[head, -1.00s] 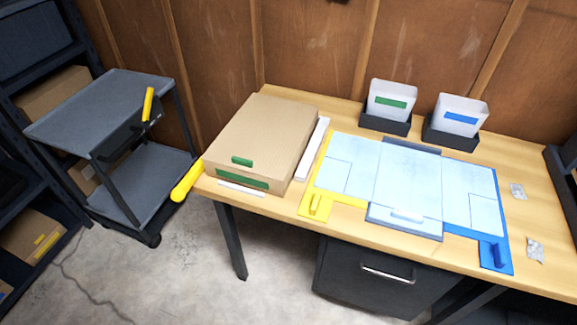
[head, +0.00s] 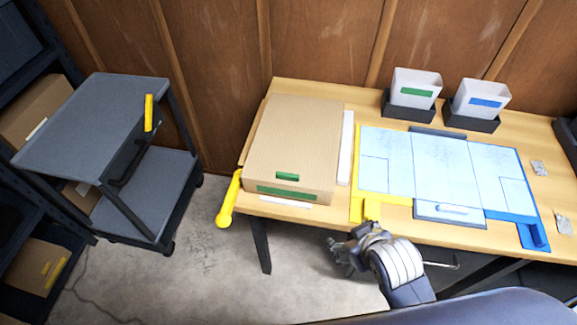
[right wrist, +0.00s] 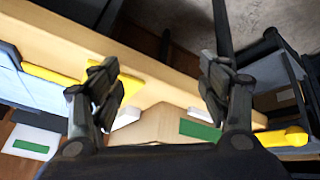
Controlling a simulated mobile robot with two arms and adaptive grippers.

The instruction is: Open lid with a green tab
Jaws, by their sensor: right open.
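A cardboard box (head: 293,138) with a closed lid sits on the left end of the wooden table. A green tab (head: 287,176) lies on the lid near its front edge, and a green strip (head: 285,190) runs along the front face. My right gripper (head: 343,246) is in front of the table, right of the box and apart from it. In the right wrist view its two fingers (right wrist: 160,88) are spread with nothing between them. A green patch on the box (right wrist: 200,130) shows beyond the right finger; I cannot tell whether it is tab or strip. My left gripper is not in view.
A blue-white mat (head: 440,168) with yellow and blue ends lies right of the box. Two white bins (head: 415,84) stand behind it. A yellow handle (head: 230,200) sticks out at the table's left corner. A grey cart (head: 100,112) stands left, with floor between.

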